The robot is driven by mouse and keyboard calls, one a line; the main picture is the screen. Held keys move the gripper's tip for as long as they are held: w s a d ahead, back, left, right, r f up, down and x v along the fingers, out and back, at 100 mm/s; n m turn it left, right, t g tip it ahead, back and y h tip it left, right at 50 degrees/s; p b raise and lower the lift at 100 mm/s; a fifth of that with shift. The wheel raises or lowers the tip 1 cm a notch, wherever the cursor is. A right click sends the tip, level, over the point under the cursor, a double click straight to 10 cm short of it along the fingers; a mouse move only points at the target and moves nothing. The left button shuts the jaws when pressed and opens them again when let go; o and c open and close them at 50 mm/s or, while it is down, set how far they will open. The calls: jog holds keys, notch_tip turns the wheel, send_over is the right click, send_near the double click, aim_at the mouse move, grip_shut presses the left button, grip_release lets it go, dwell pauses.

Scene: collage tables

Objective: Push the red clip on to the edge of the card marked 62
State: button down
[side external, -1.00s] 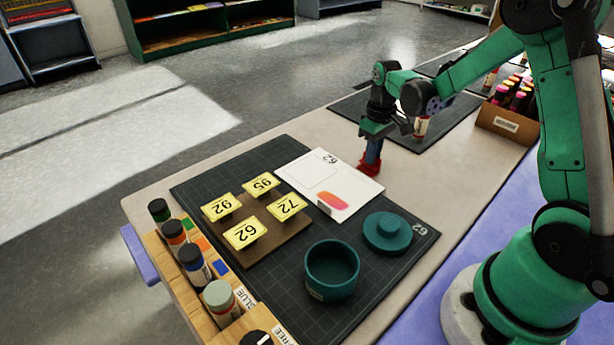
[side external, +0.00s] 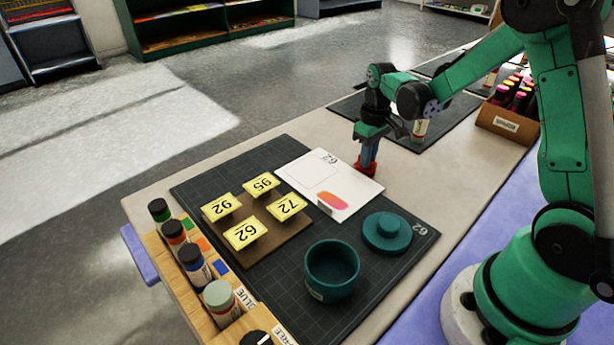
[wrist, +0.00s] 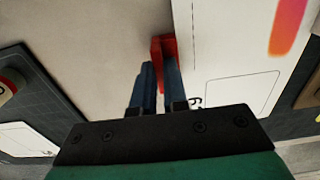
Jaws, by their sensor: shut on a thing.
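The white card marked 62 (side external: 312,188) lies flat on the dark mat, with an orange-pink patch and a thin outlined box; it also shows in the wrist view (wrist: 222,60). The red clip (side external: 365,168) is at the card's far-right edge in the side view. In the wrist view the clip (wrist: 158,45) meets the card's left edge; whether its jaws straddle the edge I cannot tell. My gripper (side external: 368,155) points down over the clip, its blue fingers (wrist: 158,75) shut on it. The fingers hide part of the clip.
A brown board (side external: 276,238) with yellow number tags, an open teal pot (side external: 332,285) and its teal lid (side external: 387,232) stand near the card. Capped bottles line a wooden rack (side external: 207,300). Bare table lies beyond the clip, before a second dark mat (side external: 445,128).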

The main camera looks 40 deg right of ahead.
jog(key=shift+a, duration=0.3)
jog(key=shift+a, duration=0.25)
dwell(0.6)
dwell(0.4)
jog(key=c, duration=0.8)
grip_release()
jog(key=shift+r, duration=0.1)
jog(key=shift+r, duration=3.45)
jog(key=shift+a, duration=0.1)
